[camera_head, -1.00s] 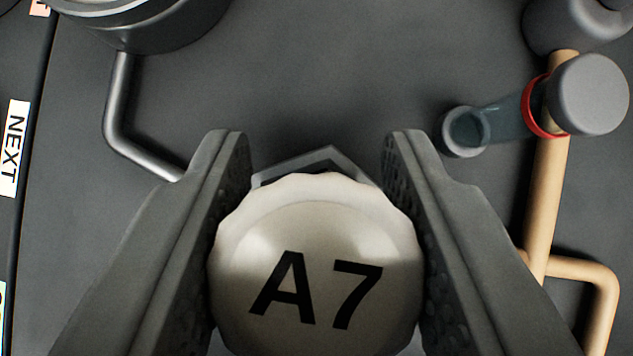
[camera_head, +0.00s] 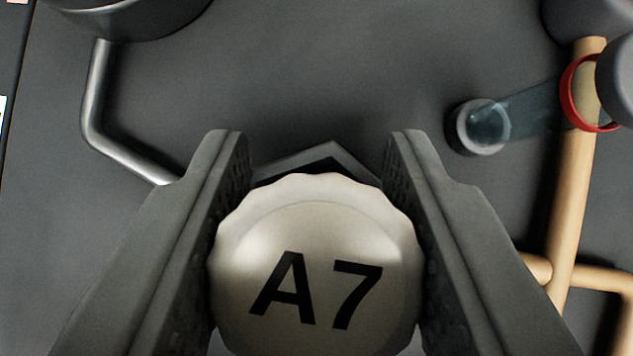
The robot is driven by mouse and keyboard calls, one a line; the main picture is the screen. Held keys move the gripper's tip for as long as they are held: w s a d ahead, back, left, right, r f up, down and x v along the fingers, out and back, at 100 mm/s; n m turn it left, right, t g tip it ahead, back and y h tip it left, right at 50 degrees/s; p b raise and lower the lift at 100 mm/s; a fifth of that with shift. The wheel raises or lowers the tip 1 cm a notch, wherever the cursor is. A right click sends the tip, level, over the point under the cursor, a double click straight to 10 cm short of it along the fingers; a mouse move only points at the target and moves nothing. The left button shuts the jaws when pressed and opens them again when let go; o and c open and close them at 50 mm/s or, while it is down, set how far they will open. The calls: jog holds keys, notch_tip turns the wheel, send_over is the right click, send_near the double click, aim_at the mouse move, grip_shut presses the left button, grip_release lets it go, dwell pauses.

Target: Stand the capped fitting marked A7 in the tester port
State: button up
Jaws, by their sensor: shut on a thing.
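The capped fitting (camera_head: 316,290) is held upright to my view, its pale scalloped cap facing the camera with "A7" in black on it. My gripper (camera_head: 316,190) is shut on it, with one finger pressed to each side of the cap. A dark angular edge (camera_head: 320,160) shows just beyond the cap and seems to belong to the fitting. The rest of the fitting is hidden under the cap. I cannot make out the tester port in this view.
A grey bent pipe (camera_head: 97,100) runs from a round metal body (camera_head: 130,15) at upper left. Bare grey floor (camera_head: 330,70) lies between.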

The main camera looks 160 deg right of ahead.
jog(key=o, duration=1.5)
jog(key=shift+r, duration=4)
